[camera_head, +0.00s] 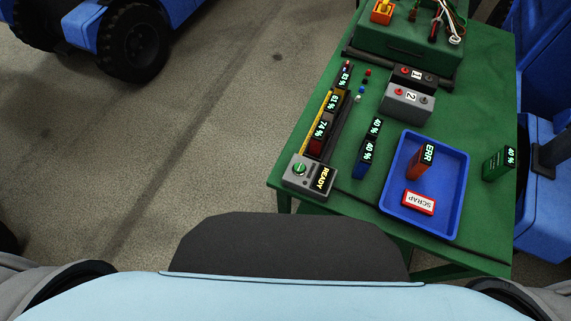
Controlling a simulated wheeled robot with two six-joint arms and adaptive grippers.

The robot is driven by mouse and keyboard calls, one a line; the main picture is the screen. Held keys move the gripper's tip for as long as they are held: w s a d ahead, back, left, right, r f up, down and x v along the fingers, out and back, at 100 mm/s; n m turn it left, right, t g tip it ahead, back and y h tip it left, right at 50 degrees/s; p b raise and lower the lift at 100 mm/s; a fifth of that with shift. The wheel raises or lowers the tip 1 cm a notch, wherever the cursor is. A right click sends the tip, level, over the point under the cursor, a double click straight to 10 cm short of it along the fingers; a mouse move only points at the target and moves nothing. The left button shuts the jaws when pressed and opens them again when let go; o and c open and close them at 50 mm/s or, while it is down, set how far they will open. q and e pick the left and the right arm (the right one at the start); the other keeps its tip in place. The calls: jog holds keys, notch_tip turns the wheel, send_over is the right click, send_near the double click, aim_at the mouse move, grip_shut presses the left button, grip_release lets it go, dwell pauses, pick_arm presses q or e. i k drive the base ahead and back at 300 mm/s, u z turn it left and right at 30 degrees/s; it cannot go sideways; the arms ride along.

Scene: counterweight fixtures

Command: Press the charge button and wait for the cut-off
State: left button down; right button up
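A grey charger control box (309,178) sits at the near left corner of the green table. It has a round green button (300,168), and its display reads READY. A rack (338,128) runs back from the box and holds battery cells reading 74 %, 81 % and 83 %. Neither of my grippers is in view.
A blue tray (452,195) holds a red cell reading ERR (418,164) and a SCRAP label (419,202). A green cell reading 40 % (493,164) stands right of it. Boxes marked 1 (422,78) and 2 (404,103) and a green case (405,45) are farther back.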

aim_at(299, 169)
jog(key=u, duration=1.4)
jog(key=k, duration=0.85)
jog(key=z, duration=1.4)
